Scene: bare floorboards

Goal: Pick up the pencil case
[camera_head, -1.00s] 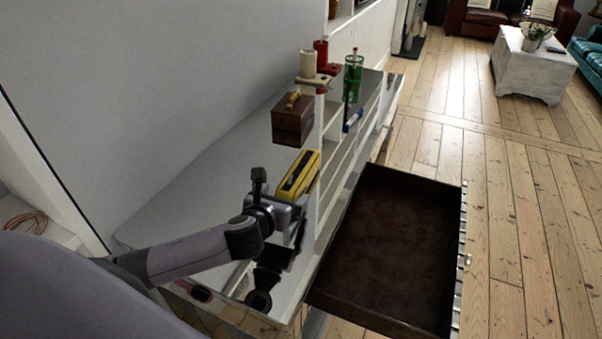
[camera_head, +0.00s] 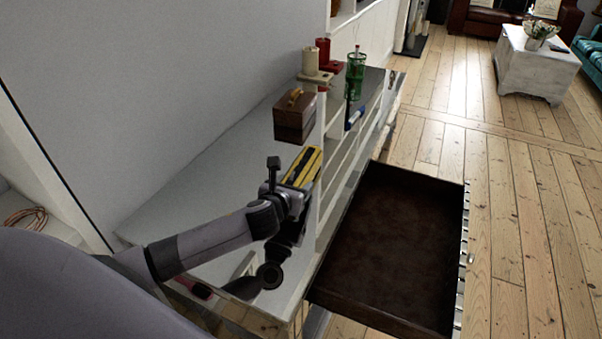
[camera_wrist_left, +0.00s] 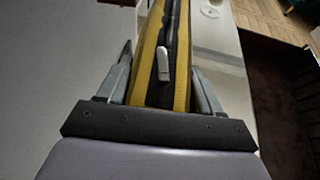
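The pencil case (camera_head: 304,165), yellow and black, lies on the narrow top of the white cabinet, near its drawer side. In the left wrist view the case (camera_wrist_left: 177,40) runs away from me between the two fingers, with a pale zip pull on its dark middle strip. My left gripper (camera_head: 293,186) is at the near end of the case. Its fingers stand apart, one on each side of the case; a slim gap shows at the left finger, and I cannot tell whether the right one touches. My right gripper is in neither view.
A brown wooden box (camera_head: 294,118) stands beyond the case, with candles (camera_head: 310,62) and a green glass (camera_head: 355,75) behind it. A dark open drawer (camera_head: 392,250) juts out to the right. The grey wall borders the left; floorboards lie clear farther right.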

